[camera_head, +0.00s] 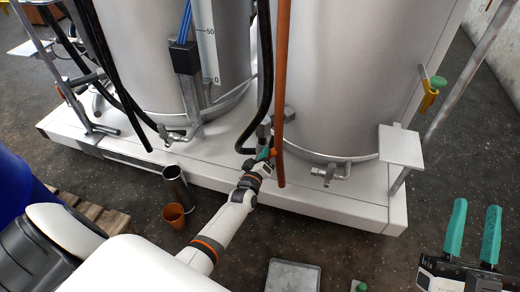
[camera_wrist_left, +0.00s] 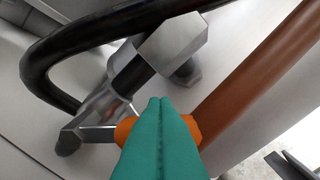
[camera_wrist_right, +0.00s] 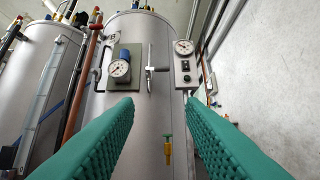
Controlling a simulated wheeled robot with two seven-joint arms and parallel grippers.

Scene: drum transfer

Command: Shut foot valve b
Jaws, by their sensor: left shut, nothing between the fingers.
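My left gripper (camera_head: 266,154) is at the plinth between the two tanks, beside a metal valve with a black hose. In the left wrist view its teal fingers (camera_wrist_left: 160,105) are shut, in front of an orange part (camera_wrist_left: 126,130) of the valve (camera_wrist_left: 122,85). The fingers hide the middle of this orange part; whether they touch it I cannot tell. Small foot valves show at the left tank (camera_head: 172,134) and the right tank (camera_head: 328,173); no letter b is readable. My right gripper (camera_head: 472,235) is open and empty at lower right, also in the right wrist view (camera_wrist_right: 160,125).
An orange-brown pipe (camera_head: 283,90) hangs close to the right of my left gripper. A steel cylinder (camera_head: 177,188) and a brown cup (camera_head: 174,216) stand on the floor. A grey tray (camera_head: 293,277) lies in front. A small white shelf (camera_head: 400,147) stands at right.

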